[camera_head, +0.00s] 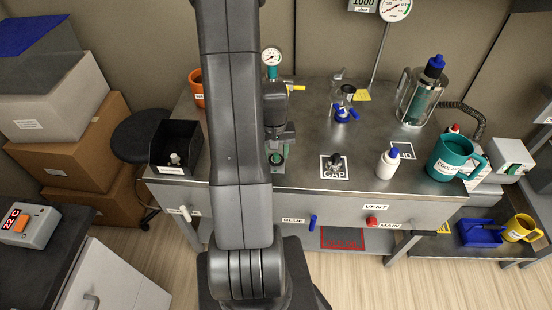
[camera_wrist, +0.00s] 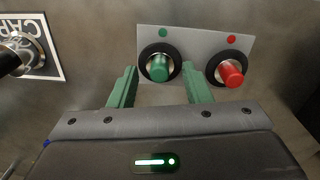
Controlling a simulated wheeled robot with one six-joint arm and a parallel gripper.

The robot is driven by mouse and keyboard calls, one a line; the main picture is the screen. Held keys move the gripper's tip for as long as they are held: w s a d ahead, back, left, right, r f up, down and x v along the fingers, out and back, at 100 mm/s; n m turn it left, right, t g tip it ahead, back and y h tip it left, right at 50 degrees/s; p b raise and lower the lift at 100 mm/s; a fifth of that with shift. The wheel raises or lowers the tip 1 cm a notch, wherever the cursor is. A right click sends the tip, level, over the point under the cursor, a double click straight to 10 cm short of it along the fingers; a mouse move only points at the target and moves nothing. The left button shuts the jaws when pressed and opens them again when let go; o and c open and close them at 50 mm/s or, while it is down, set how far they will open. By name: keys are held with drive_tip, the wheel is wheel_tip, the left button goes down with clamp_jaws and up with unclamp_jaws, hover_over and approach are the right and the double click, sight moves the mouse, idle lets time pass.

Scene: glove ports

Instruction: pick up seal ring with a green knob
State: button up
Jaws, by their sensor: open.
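The seal ring with a green knob (camera_wrist: 158,68) shows in the wrist view as a dark ring with a pale metal collar and a green knob in its middle. It lies on a light plate (camera_wrist: 196,40), below a green dot. A similar ring with a red knob (camera_wrist: 231,73) is on its right, below a red dot. My gripper (camera_wrist: 159,80) is open, with its green fingers either side of the green knob in the picture and nothing held. I cannot tell whether the fingers touch the ring. In the head view my arm hides much of this spot.
A fitting on the CAP label (camera_wrist: 20,48) lies to the left in the wrist view. In the head view, a black bin (camera_head: 175,147) stands left of my arm, and a white bottle (camera_head: 388,164) and teal mug (camera_head: 452,158) stand to the right.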

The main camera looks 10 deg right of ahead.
drive_tip(key=shift+f, duration=0.15)
clamp_jaws()
